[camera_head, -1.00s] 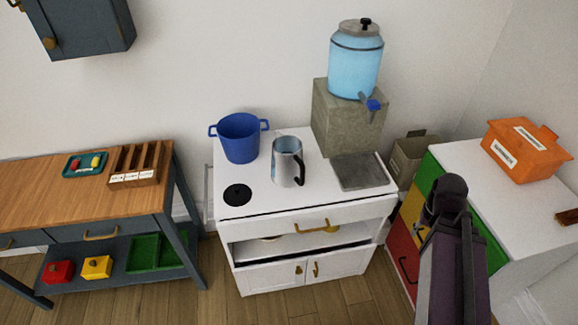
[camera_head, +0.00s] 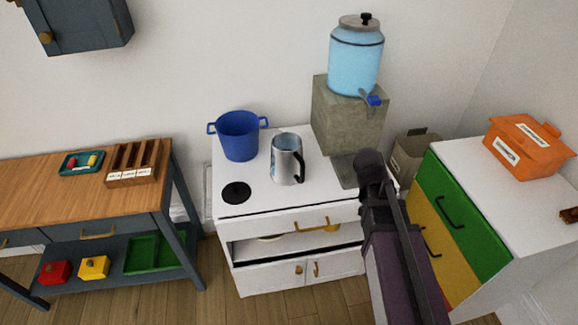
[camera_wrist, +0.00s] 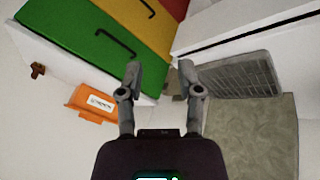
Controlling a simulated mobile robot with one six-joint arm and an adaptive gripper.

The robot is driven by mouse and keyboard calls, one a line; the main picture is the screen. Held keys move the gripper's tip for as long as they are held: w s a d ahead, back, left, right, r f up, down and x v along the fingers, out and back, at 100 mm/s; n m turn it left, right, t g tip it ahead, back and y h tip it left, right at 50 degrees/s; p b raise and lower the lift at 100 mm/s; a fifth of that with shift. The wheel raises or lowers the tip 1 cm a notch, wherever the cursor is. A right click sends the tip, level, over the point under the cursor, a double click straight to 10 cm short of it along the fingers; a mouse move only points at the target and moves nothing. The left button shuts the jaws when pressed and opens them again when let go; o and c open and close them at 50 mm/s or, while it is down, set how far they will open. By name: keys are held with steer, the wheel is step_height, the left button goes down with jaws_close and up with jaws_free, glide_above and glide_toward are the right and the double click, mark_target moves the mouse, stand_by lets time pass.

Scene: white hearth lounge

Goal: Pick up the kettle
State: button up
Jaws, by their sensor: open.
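The kettle (camera_head: 286,160) is a silver metal jug with a black handle on its right side. It stands upright on the white cabinet top (camera_head: 225,204), in the middle of the head view. My arm reaches up from the bottom right in the head view, and its end is right of and nearer than the kettle, apart from it. The fingers are hard to make out there. In the wrist view my gripper (camera_wrist: 163,80) is open and empty, its two fingers apart. The kettle does not show in the wrist view.
A blue pot (camera_head: 239,137) stands left of the kettle. A blue water dispenser (camera_head: 355,62) sits on a stone block (camera_head: 347,120) behind right. A grey rack (camera_wrist: 240,77) lies by the block. An orange box (camera_head: 527,146) tops a colored drawer unit (camera_head: 462,215) at right.

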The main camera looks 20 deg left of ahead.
steer(key=a+r+t+b, duration=0.1)
steer(key=a+r+t, duration=0.1)
steer(key=a, duration=0.9)
steer(key=a+r+m+t+b, duration=0.1)
steer(key=a+t, duration=0.3)
steer(key=a, duration=0.7)
steer(key=s+a+r+t+b, duration=0.1)
steer(key=a+r+t, duration=0.1)
steer(key=a, duration=1)
steer(key=shift+r+t+b, duration=0.3)
steer(key=shift+r+t, duration=0.05)
steer(key=shift+t, duration=0.45)
steer(key=b, duration=0.3)
glide_above(289, 161)
steer(key=s, duration=0.2)
steer(key=shift+d+f, duration=0.2)
steer(key=shift+f, duration=0.6)
steer(key=shift+d+f, duration=0.15)
steer(key=shift+f, duration=0.65)
steer(key=shift+w+f, duration=0.1)
steer(key=shift+w, duration=0.05)
